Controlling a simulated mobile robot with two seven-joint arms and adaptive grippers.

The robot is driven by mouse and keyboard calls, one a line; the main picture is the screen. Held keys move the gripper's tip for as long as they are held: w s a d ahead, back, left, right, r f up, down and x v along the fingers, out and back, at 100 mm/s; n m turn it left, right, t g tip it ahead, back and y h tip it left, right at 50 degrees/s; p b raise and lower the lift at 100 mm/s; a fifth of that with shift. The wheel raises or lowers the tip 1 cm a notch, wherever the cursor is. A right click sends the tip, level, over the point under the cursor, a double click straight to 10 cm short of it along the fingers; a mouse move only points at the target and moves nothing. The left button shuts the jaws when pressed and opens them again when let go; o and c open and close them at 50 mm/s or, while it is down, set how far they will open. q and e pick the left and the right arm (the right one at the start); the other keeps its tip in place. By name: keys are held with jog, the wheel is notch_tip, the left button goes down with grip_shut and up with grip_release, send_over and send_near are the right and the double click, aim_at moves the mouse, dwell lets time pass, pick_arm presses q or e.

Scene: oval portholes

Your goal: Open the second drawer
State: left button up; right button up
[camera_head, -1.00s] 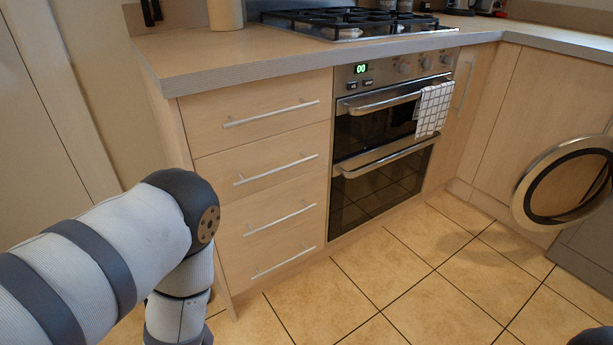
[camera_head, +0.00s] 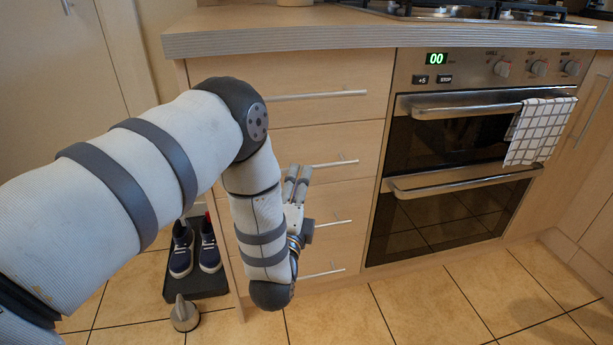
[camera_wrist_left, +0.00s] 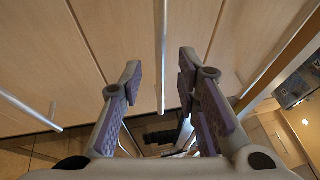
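The second drawer (camera_head: 335,142) is the second pale wood front from the top in the stack beside the oven, and it looks shut. Its silver bar handle (camera_head: 335,164) runs across the front, its left part hidden by my left gripper (camera_head: 298,175). That gripper is at the drawer front, fingers pointing up and toward it. In the left wrist view my left gripper (camera_wrist_left: 160,80) is open, with a handle bar (camera_wrist_left: 161,55) lying between the two fingers, apparently not clamped. My right gripper is not in view.
The other drawers' handles (camera_head: 305,96) sit above and below. The oven (camera_head: 450,170), with a checked towel (camera_head: 540,130), stands to the right. Shoes on a dark tray (camera_head: 205,285) and a grey doorstop-like object (camera_head: 184,314) are on the floor at left. Floor ahead is clear.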

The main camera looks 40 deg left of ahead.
pick_arm(q)
jog(key=x, duration=0.4)
jog(key=shift+w+r+b, duration=0.15)
jog(key=shift+b, duration=0.15)
grip_shut()
